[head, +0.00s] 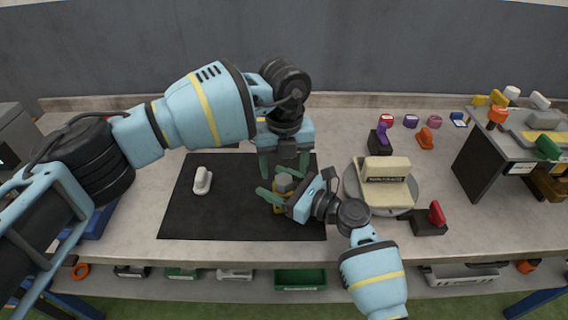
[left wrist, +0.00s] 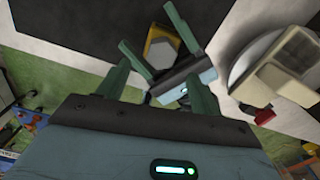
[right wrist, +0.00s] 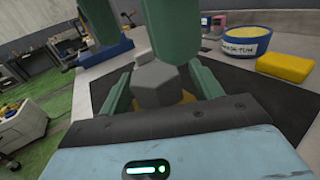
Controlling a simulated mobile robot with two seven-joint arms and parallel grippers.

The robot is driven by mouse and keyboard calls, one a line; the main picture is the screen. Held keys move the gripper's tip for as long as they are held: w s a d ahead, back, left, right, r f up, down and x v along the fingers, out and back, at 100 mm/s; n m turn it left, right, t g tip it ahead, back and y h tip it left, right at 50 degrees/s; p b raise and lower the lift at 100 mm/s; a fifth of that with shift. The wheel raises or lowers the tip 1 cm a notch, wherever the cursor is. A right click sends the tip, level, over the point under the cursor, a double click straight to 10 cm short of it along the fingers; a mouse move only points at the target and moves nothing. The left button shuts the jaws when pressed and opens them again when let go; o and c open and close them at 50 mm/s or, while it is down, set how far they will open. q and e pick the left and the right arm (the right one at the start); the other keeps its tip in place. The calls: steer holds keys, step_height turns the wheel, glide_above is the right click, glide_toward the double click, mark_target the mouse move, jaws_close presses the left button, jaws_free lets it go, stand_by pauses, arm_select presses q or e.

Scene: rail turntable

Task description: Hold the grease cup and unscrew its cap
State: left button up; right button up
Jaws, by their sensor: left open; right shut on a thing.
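The grease cup has a yellow body (head: 278,209) and a grey faceted cap (head: 283,184). It is over the black mat (head: 190,222), near the mat's right side. My right gripper (head: 277,184) is shut on the cup from the right; in the right wrist view the grey cap (right wrist: 155,80) stands between its fingers, with a little yellow below. My left gripper (head: 284,173) is open, pointing down just above the cap. In the left wrist view the yellow body (left wrist: 154,45) shows beyond its fingers. I cannot tell whether the left fingers touch the cap.
A white object (head: 202,181) lies on the mat's left part. A beige block (head: 388,185) sits on a round grey plate (head: 352,190) to the right. A dark block with a red top (head: 437,213) is beside it. A shelf unit (head: 481,160) stands at far right.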

arm_select(q)
steer(key=shift+m, duration=0.5)
steer(key=m, duration=0.6)
steer(key=shift+a, duration=0.25)
steer(key=m, duration=0.6)
steer(key=shift+w+a, duration=0.15)
steer(key=shift+w, duration=0.05)
steer(key=shift+f, duration=0.1)
